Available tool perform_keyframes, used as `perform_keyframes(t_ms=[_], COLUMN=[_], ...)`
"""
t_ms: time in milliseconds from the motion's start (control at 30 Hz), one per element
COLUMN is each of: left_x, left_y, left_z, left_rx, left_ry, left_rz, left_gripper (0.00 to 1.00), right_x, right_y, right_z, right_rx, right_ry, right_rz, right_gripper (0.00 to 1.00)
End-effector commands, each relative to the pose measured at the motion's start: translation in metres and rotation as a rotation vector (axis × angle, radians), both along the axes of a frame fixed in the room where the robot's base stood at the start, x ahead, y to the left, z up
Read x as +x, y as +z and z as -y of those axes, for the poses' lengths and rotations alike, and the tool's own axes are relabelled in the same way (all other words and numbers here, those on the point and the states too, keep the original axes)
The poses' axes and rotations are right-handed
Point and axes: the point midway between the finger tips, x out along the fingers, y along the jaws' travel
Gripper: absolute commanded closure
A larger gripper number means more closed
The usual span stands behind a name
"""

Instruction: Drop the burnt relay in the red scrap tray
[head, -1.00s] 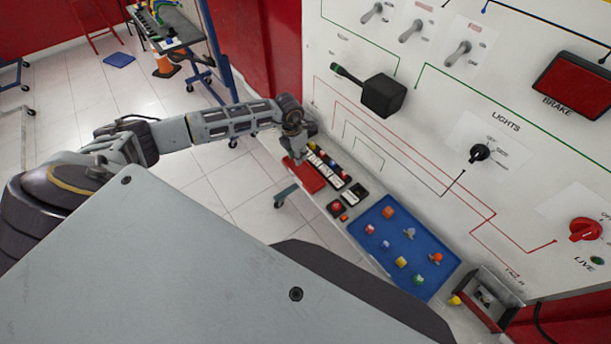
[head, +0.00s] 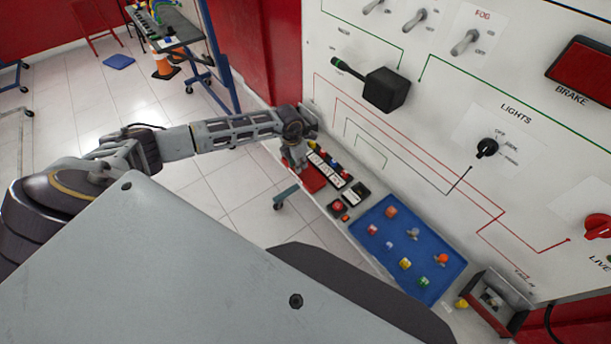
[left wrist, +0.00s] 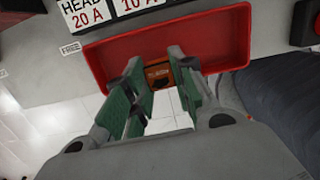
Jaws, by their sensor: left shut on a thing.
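My left gripper (left wrist: 157,88) is shut on a small dark and orange block, the relay (left wrist: 159,76), between its green-padded fingers. The red scrap tray (left wrist: 108,62) is just behind and around the fingertips in the left wrist view. The relay shows against the tray's inside; I cannot tell how high it is above the tray floor. In the head view my left gripper (head: 295,158) points down at the red tray (head: 314,183) and partly covers it. The relay is hidden there. My right gripper is not in view.
Labelled fuse cards (head: 325,168) lie beside the tray along the white panel (head: 400,140). A blue mat (head: 375,248) with several small coloured parts lies to the right. A small open box (head: 492,300) stands beyond it.

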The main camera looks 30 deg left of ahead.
Motion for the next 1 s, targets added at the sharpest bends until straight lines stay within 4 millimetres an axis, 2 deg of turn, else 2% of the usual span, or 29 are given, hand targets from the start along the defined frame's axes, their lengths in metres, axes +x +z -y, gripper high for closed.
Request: perform_keyframes(t_ms=[200, 233, 433, 800, 1000], left_x=[0.0, 0.0, 0.0, 0.0, 0.0], left_y=[0.0, 0.0, 0.0, 0.002, 0.012], left_z=[0.0, 0.0, 0.0, 0.0, -0.001], left_rx=[0.0, 0.0, 0.0, 0.0, -0.001], left_ry=[0.0, 0.0, 0.0, 0.0, 0.0], left_rz=[0.0, 0.0, 0.0, 0.0, 0.002], left_gripper=[0.93, 0.73, 0.5, 0.5, 0.5], right_x=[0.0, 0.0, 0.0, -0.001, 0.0], right_y=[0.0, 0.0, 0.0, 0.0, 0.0], right_z=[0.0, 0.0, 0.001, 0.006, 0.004], right_rx=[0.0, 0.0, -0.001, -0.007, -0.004], right_ry=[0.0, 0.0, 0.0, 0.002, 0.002], right_rz=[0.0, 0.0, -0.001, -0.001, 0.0], right_gripper=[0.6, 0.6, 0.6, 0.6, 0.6])
